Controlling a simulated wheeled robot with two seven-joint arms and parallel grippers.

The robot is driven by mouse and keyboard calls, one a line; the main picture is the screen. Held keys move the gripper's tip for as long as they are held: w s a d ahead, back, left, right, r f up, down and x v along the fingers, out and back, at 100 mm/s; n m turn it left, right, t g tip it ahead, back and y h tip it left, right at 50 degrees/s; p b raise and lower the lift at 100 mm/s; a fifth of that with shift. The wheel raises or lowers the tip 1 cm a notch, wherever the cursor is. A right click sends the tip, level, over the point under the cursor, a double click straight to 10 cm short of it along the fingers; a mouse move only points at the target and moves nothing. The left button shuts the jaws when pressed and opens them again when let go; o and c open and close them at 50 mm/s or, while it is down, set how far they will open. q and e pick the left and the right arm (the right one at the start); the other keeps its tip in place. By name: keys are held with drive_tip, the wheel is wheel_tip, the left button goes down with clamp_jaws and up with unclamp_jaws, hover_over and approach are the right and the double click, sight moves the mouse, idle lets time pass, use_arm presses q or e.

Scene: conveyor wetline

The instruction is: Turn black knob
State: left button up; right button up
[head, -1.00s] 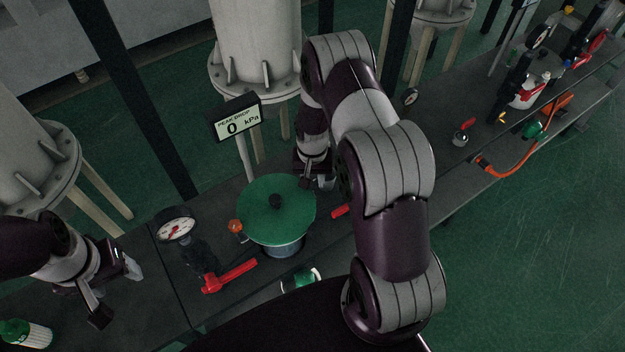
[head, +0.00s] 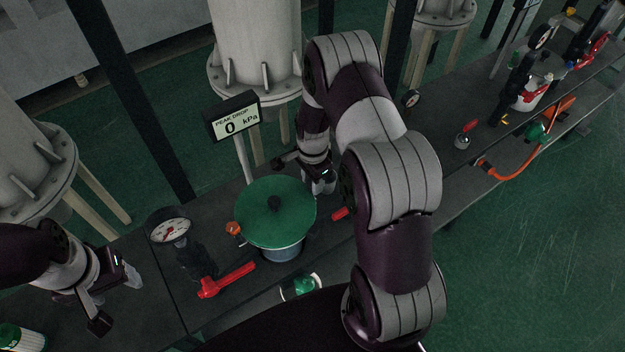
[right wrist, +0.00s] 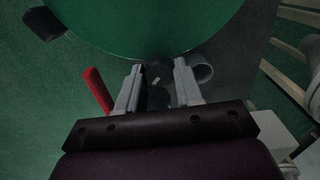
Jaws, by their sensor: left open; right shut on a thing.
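My right gripper (head: 322,186) reaches down behind the right edge of a round green lid (head: 250,222). In the right wrist view its two fingers (right wrist: 157,88) are shut on a dark knob-like thing (right wrist: 157,97) with a small pale mark on it. That thing lies below the lid's rim, is dim, and is mostly hidden in the head view. My left gripper (head: 118,298) is open and empty at the left, over the bench.
A red lever (head: 228,279), a dial gauge (head: 170,230) and an orange-topped fitting (head: 234,229) stand left of the lid. A display (head: 233,118) reading 0 kPa stands behind it. A red handle (right wrist: 97,90) is close beside my right fingers. Hoses and fittings fill the far bench.

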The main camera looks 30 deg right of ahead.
drive_tip(key=m, duration=0.4)
drive_tip(key=shift+w+d+r+m, duration=0.1)
drive_tip(key=shift+w+r+m, duration=0.1)
drive_tip(key=shift+w+m, duration=0.1)
drive_tip(key=m, duration=0.4)
drive_tip(key=shift+s+m, duration=0.1)
drive_tip(key=shift+m, duration=0.3)
drive_tip(key=o, duration=1)
drive_tip(key=shift+o, duration=0.2)
drive_tip(key=shift+s+f, duration=0.1)
drive_tip(key=shift+b, duration=0.3)
